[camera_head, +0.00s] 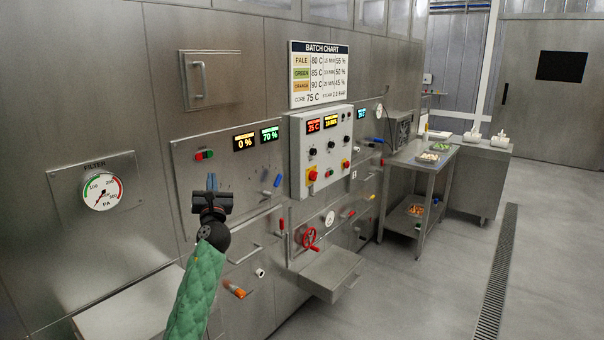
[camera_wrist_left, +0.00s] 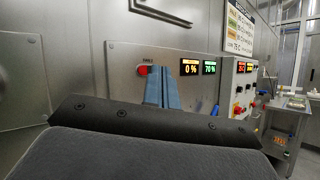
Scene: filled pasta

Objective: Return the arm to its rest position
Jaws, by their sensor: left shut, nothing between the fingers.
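My left arm, in a green quilted sleeve, comes in from the bottom of the head view. Its dark left gripper (camera_head: 212,182) points up and away, in front of the steel machine wall. In the left wrist view the blue-grey fingers (camera_wrist_left: 162,88) are together with nothing between them. They appear just right of a red and green button unit (camera_wrist_left: 144,70), which also shows in the head view (camera_head: 204,155). I cannot tell whether the fingers touch the panel. My right gripper is in neither view.
A grey control box (camera_head: 320,150) juts from the wall, with a batch chart (camera_head: 319,75) above. A red handwheel (camera_head: 309,238) and a steel shelf (camera_head: 331,272) stick out below. A steel table (camera_head: 422,163) stands at the right. The floor at the right is clear.

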